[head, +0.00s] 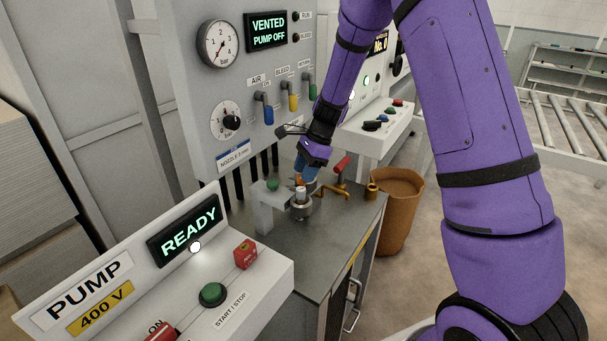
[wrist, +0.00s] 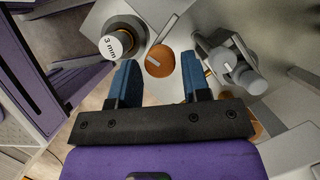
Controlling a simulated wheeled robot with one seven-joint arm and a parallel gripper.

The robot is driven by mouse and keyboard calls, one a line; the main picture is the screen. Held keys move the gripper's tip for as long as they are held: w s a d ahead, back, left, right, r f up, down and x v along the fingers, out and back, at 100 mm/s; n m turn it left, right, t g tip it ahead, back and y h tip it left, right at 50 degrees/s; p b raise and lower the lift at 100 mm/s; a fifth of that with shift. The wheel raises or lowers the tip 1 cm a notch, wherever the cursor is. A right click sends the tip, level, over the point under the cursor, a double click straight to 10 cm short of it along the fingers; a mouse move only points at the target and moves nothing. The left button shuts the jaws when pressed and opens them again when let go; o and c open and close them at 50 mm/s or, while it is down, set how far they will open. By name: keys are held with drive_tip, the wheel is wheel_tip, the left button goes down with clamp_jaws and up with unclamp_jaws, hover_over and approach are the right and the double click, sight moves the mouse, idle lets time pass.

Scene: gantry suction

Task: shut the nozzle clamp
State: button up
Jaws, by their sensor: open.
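My gripper (wrist: 160,66) is open, its two blue fingers spread. A round orange part (wrist: 160,60) with a pale stripe lies between and just beyond the fingertips; contact cannot be told. A grey nozzle marked 3 mm (wrist: 118,42) stands left of the fingers in the wrist view. A grey fitting with a bar across it (wrist: 236,66) is to the right. In the head view my gripper (head: 303,174) points down over the bench beside a grey cylindrical holder (head: 301,208). A brass part with a red handle (head: 341,164) is just to its right. Which part is the clamp's lever is unclear.
A metal bench (head: 262,242) carries these parts, with a green knob (head: 273,185) on a grey bracket to the left. The valve panel (head: 200,100) rises behind. A pump console (head: 180,270) stands in front, and a brown bin (head: 398,195) beyond the bench's right edge.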

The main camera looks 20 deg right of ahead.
drive_tip(key=shift+a+f, duration=0.25)
drive_tip(key=shift+f, duration=0.35)
drive_tip(key=c, duration=0.6)
